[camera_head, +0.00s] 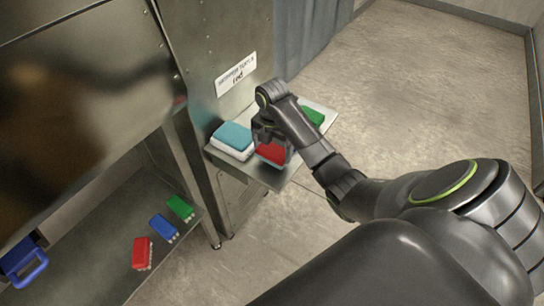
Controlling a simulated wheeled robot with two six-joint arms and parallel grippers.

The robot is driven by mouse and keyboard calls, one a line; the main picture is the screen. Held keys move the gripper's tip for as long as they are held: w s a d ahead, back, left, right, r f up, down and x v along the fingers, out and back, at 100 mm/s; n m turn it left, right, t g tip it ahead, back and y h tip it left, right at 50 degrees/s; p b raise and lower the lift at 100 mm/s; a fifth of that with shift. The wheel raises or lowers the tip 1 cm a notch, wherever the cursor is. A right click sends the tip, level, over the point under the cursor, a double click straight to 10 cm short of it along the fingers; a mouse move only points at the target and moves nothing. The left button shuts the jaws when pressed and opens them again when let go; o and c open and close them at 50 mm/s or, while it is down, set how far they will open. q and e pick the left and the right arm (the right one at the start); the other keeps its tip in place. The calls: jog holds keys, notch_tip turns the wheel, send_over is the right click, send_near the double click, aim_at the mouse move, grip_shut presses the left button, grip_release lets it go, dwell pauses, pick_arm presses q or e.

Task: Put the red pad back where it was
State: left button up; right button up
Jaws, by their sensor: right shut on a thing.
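My right gripper (272,146) is shut on the red pad (270,153) at a small metal shelf (268,182) on the machine's side. The gripper covers part of the pad. I cannot tell whether the pad touches the shelf. A teal pad with a white base (233,140) lies on the shelf just left of the gripper. A green pad (313,116) lies on the shelf to the right, partly behind my right arm. My left gripper is not in view.
A label reading "red" (237,74) is on the metal cabinet above the shelf. On a lower shelf (112,262) at the left lie a red block (141,253), a blue block (162,227) and a green block (180,208). A blue handled thing (24,262) is at far left. Open floor (420,80) lies right.

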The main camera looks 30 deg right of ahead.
aim_at(272, 152)
jog(key=shift+f+p, duration=0.3)
jog(key=shift+f, duration=1.05)
jog(key=o, duration=0.6)
notch_tip(272, 152, up, 5)
jog(key=shift+w+r, duration=0.1)
jog(key=shift+r, duration=0.1)
notch_tip(272, 152, up, 4)
jog(key=p, duration=0.5)
jog(key=shift+r, duration=0.2)
jog(key=shift+r+p, duration=1.15)
jog(key=shift+p, duration=0.05)
